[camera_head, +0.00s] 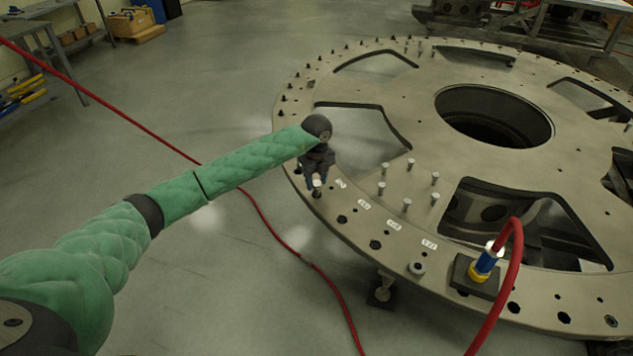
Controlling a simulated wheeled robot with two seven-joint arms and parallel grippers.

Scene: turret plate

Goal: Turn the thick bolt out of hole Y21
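The large round grey turret plate (500,80) fills the right half of the head view. White labels lie along its near rim; the one that seems to read Y21 (429,244) is rightmost. My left gripper (316,184) points down at the rim, well to the left of that label. Its fingers straddle a small silver bolt (317,188); I cannot tell if they touch it. My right gripper is not in view.
A blue and yellow tool (484,266) with a red hose (515,255) stands on a dark block (463,275) at the near rim. Several upright silver pins (407,203) stand behind the labels. Large cut-outs open the plate.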

